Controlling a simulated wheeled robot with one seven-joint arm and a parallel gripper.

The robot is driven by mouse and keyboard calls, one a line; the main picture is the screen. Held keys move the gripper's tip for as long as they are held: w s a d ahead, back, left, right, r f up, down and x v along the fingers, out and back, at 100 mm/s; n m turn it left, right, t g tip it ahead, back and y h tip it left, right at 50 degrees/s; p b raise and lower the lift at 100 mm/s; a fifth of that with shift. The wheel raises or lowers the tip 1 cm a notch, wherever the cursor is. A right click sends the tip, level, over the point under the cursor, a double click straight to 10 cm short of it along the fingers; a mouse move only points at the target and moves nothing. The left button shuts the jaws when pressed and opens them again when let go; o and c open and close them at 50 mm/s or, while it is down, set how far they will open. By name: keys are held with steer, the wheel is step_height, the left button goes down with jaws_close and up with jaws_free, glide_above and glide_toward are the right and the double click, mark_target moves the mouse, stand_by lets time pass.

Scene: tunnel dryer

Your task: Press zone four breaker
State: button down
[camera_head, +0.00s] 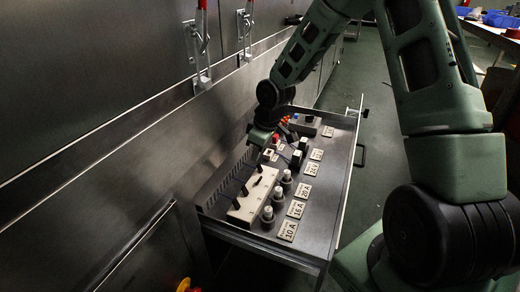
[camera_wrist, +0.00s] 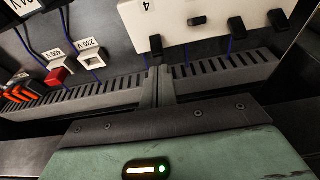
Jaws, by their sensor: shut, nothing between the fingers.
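The breaker strip (camera_head: 252,195) is a cream block with a row of black levers, lying in the pulled-out drawer. In the wrist view the strip (camera_wrist: 177,20) shows a "4" at its left end. The lever nearest that 4, the zone four breaker (camera_wrist: 156,45), stands just beyond my fingertips. My gripper (camera_wrist: 157,72) is shut and empty, with its tips near the strip's edge; I cannot tell whether they touch the lever. In the head view my gripper (camera_head: 262,139) is over the drawer's far left part, its tips hidden.
The drawer (camera_head: 325,185) also holds grey-topped fuses (camera_head: 268,213) and amp labels (camera_head: 288,230). A red connector (camera_wrist: 57,77) and a white connector (camera_wrist: 95,65) sit left of my fingers. A slotted duct (camera_wrist: 100,97) runs beneath them. The cabinet wall (camera_head: 110,130) rises close on the left.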

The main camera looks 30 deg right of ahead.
steer(key=shift+b+x, duration=0.55)
steer(key=shift+x, duration=0.95)
steer(key=shift+s+d+r+p, duration=0.15)
steer(key=shift+s+r+p, duration=0.15)
steer(key=shift+p, duration=0.85)
steer(key=shift+s+d+r+t+y+p, duration=0.1)
steer(key=shift+s+d+t+y+p, duration=0.2)
steer(key=shift+t+y+p, duration=0.3)
steer(key=shift+s+t+y+p, duration=0.15)
steer(key=shift+t+y+p, duration=0.15)
steer(key=shift+t+p, duration=0.4)
steer(key=t+y, duration=0.1)
steer(key=s+d+t+p, duration=0.1)
steer(key=shift+s+t+y, duration=0.15)
steer(key=shift+t+y, duration=0.15)
steer(key=shift+y, duration=0.1)
steer(key=shift+a, duration=0.15)
